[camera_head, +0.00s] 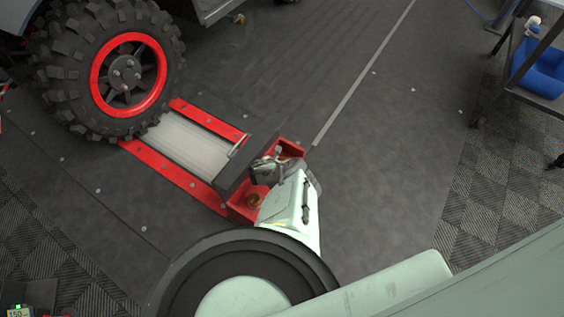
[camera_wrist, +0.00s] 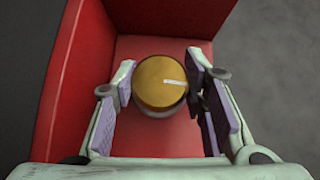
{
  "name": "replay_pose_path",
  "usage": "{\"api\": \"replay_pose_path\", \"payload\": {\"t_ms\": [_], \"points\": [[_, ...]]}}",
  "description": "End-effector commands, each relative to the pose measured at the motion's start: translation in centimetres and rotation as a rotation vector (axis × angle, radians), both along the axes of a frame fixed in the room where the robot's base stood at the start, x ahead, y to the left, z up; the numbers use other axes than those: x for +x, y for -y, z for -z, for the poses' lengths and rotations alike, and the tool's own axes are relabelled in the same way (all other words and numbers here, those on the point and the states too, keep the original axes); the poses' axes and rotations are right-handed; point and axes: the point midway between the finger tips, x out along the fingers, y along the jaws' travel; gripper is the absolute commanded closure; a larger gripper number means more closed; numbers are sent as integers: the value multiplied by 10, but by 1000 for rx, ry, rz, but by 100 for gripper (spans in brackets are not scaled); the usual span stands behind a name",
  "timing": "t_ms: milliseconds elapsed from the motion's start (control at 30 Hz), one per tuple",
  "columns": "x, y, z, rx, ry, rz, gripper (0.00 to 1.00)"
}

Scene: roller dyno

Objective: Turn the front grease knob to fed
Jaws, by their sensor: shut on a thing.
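The grease knob (camera_wrist: 160,82) is a round brass-coloured knob with a white pointer line, in the wrist view. The line points to the right, tilted very slightly down. The knob sits inside a red open housing (camera_wrist: 75,60). My gripper (camera_wrist: 165,95) has one finger on each side of the knob and is shut on it. My arm hides part of the housing there. No fed marking is readable in either view.
A roller bed (camera_head: 185,143) with red rails lies behind the housing, and a large tyre (camera_head: 125,75) with a red rim rests at its far end. A dark block (camera_head: 250,157) stands beside the housing. A table with a blue bin (camera_head: 540,65) is at the upper right. The floor right of the housing is clear.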

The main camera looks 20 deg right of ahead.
Motion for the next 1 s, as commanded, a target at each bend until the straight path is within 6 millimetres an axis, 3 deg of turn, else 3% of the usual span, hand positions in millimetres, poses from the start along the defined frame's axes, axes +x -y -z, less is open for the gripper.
{"api": "replay_pose_path", "payload": {"t_ms": [33,67,367,767,1000], "points": [[2,2,-2,-2,4,0,89],[2,2,-2,-2,4,0,61],[1,1,-1,-1,2,-1,41],[0,-1,-2,1,1,-1,40],[-10,-11,-16,2,0,-1,40]]}}
